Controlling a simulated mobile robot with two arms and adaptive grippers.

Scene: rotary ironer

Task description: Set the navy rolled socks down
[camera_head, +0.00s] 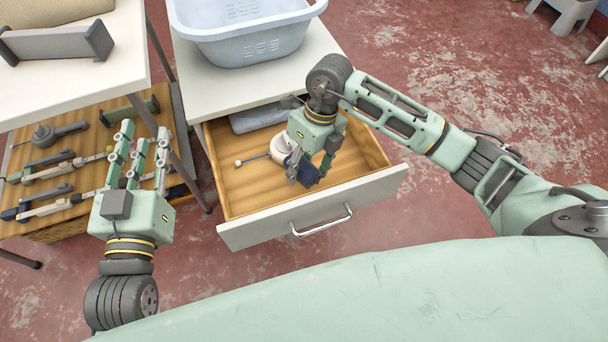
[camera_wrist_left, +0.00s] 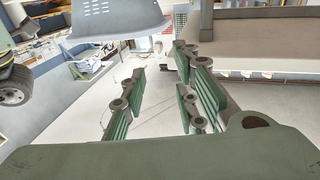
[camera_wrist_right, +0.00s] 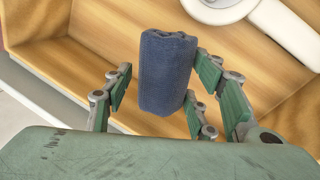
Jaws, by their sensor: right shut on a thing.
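The navy rolled socks (camera_head: 307,172) are between the fingers of my right gripper (camera_head: 309,166), over the inside of the open drawer (camera_head: 262,228). In the right wrist view the navy rolled socks (camera_wrist_right: 165,72) stand as an upright roll with the wooden drawer bottom behind them. The fingers hide part of their sides, and I cannot tell whether they touch the drawer bottom. My right gripper is shut on them. My left gripper (camera_head: 142,142) is open and empty at the left, above a low wooden shelf. Its spread fingers also show in the left wrist view (camera_wrist_left: 160,105).
The drawer also holds a white round object (camera_head: 283,147), a thin blue stick with a white ball (camera_head: 239,163) and a grey folded cloth (camera_head: 258,119). A pale blue basket (camera_head: 245,40) stands above on the white top. The drawer's left part has bare wood.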

